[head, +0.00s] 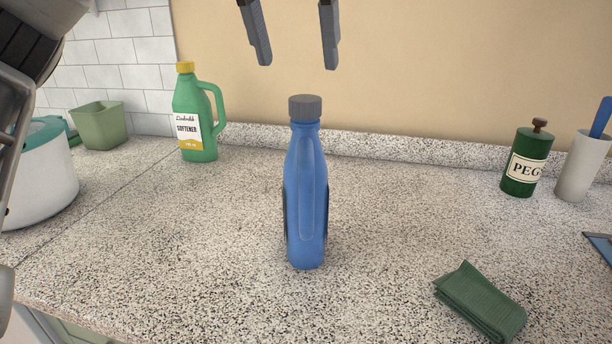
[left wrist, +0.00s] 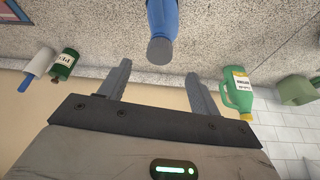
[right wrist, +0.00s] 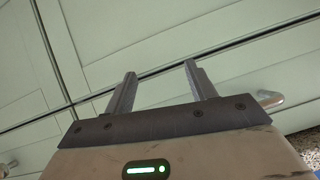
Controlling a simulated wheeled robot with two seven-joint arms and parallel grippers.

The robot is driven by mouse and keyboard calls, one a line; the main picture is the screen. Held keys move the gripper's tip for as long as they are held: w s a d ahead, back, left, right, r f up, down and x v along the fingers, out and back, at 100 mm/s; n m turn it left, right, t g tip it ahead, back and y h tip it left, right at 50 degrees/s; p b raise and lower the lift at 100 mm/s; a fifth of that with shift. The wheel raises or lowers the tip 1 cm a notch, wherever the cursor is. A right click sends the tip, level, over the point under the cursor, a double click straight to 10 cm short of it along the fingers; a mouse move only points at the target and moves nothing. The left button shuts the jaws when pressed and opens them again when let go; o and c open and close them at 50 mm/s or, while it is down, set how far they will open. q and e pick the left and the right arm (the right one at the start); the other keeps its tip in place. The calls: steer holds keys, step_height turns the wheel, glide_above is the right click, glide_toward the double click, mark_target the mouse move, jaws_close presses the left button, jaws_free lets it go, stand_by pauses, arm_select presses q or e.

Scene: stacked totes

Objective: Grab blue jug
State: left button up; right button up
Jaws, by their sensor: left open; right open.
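The blue jug (head: 307,190) stands upright on the speckled counter in the middle of the head view, with a grey cap on top. Its top part also shows upside down at the top of the left wrist view (left wrist: 162,18). My left gripper (head: 297,66) is open and empty, its two fingers pointing down above and apart from the jug's cap. Its fingers also show in the left wrist view (left wrist: 158,69). My right gripper (right wrist: 159,68) is open and empty in front of pale green cabinet fronts, and is outside the head view.
A green softener jug (head: 196,125) stands at the back left, near a green bin (head: 99,125) and a white pot (head: 42,180). A green peg canister (head: 526,165) and a pale cup (head: 582,165) stand at the right. A folded green cloth (head: 481,302) lies front right. Counter around the blue jug is clear.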

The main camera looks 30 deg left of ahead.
mark_target(301, 99)
arm_select(q)
steer(key=x, duration=0.3)
steer(key=shift+f, duration=0.15)
steer(key=shift+s+x, duration=0.2)
steer(key=shift+x, duration=2.45)
steer(key=c, duration=1.4)
